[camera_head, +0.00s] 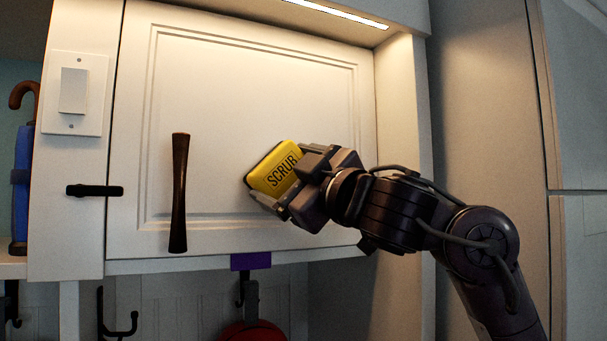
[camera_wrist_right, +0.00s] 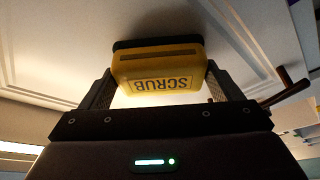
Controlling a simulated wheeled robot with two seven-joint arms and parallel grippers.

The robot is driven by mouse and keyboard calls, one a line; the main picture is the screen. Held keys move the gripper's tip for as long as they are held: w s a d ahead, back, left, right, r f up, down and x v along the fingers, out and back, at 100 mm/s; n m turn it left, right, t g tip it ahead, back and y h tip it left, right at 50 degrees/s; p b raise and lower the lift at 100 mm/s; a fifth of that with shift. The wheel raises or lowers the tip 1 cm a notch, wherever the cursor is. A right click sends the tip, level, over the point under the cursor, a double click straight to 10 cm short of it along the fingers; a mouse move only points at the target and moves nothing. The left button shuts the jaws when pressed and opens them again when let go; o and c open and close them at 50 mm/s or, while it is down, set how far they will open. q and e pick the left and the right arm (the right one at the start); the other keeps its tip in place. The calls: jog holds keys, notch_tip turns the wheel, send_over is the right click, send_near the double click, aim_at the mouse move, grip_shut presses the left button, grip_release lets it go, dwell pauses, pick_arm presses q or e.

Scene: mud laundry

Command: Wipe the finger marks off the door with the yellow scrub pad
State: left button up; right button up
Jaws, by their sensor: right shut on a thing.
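The yellow scrub pad (camera_head: 274,170), marked SCRUB, is held in my right gripper (camera_head: 297,187) in front of the lower right part of the white cabinet door (camera_head: 255,95). In the right wrist view the pad (camera_wrist_right: 160,68) sits between the two fingers, its dark far face toward the door (camera_wrist_right: 60,50). It is against or very close to the panel; I cannot tell whether it touches. I see no clear finger marks on the visible door; the pad and gripper hide part of it. My left gripper is not in view.
A dark vertical handle (camera_head: 179,193) stands out from the door, left of the pad. A dark latch (camera_head: 94,191) and light switch (camera_head: 74,92) are at the left. Below hang hooks (camera_head: 117,318), a purple tag (camera_head: 250,261) and a red thing (camera_head: 253,331). A tall panel (camera_head: 490,120) stands right.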

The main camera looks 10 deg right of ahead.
aim_at(260, 173)
jog(key=shift+s+a, duration=0.2)
jog(key=shift+a, duration=0.45)
jog(key=shift+s+a, duration=0.25)
jog(key=shift+a, duration=0.45)
jog(key=shift+s+a, duration=0.2)
jog(key=shift+a, duration=0.45)
jog(key=shift+d, duration=0.1)
jog(key=shift+s+d, duration=0.1)
jog(key=shift+s, duration=0.05)
jog(key=shift+s+d, duration=0.25)
jog(key=shift+s, duration=0.4)
jog(key=s, duration=0.2)
jog(key=s+d, duration=0.1)
jog(key=s, duration=0.1)
jog(key=shift+d+p, duration=0.15)
jog(key=shift+p, duration=0.15)
